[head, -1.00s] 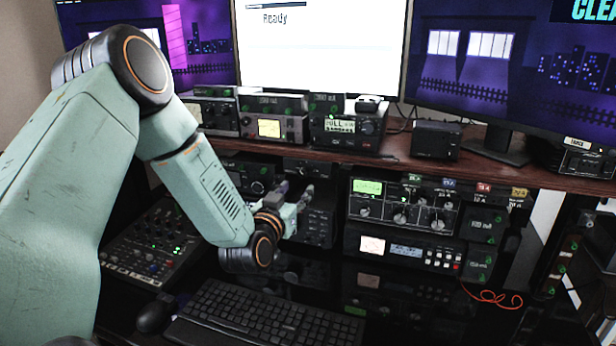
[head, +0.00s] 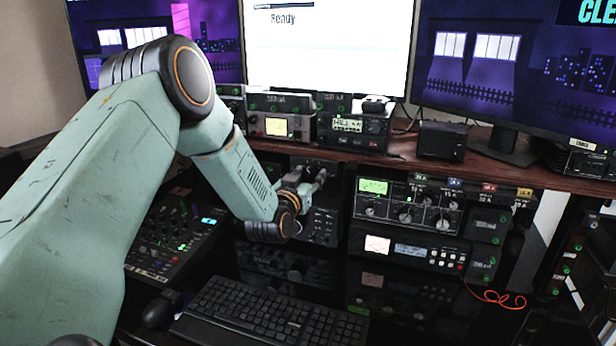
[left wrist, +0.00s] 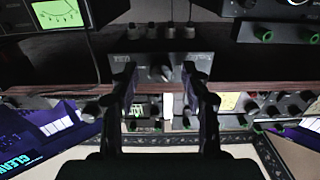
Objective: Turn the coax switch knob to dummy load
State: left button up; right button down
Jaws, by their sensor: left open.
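A small grey panel (left wrist: 190,64) with a knob (left wrist: 160,73) at its middle shows in the left wrist view; it looks like the coax switch, but its lettering is too small to read. My left gripper (left wrist: 159,70) is open, with one finger on each side of the knob in that picture. I cannot tell whether the fingers touch it. In the head view my left gripper (head: 319,178) is just below the shelf, in front of the dark gear there, and partly hides the switch area. My right gripper is not in view.
The wooden shelf (head: 400,158) runs just above my left gripper. A tuner with several knobs (head: 405,214) stands to the right. A mixer (head: 165,245), a keyboard (head: 270,310) and a mouse (head: 160,310) lie on the desk below.

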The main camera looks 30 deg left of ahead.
pick_arm(q)
jog(key=shift+w+d+f, duration=0.1)
jog(key=shift+w+f, duration=0.1)
jog(key=shift+w, duration=0.15)
jog(key=c, duration=0.3)
jog(key=shift+s+a+r, duration=0.15)
jog(key=shift+s+a, duration=0.15)
jog(key=shift+s, duration=0.1)
jog(key=c, duration=0.4)
jog(key=shift+w+d+r, duration=0.1)
jog(key=shift+d, duration=0.1)
grip_shut()
jog(key=shift+a, duration=0.1)
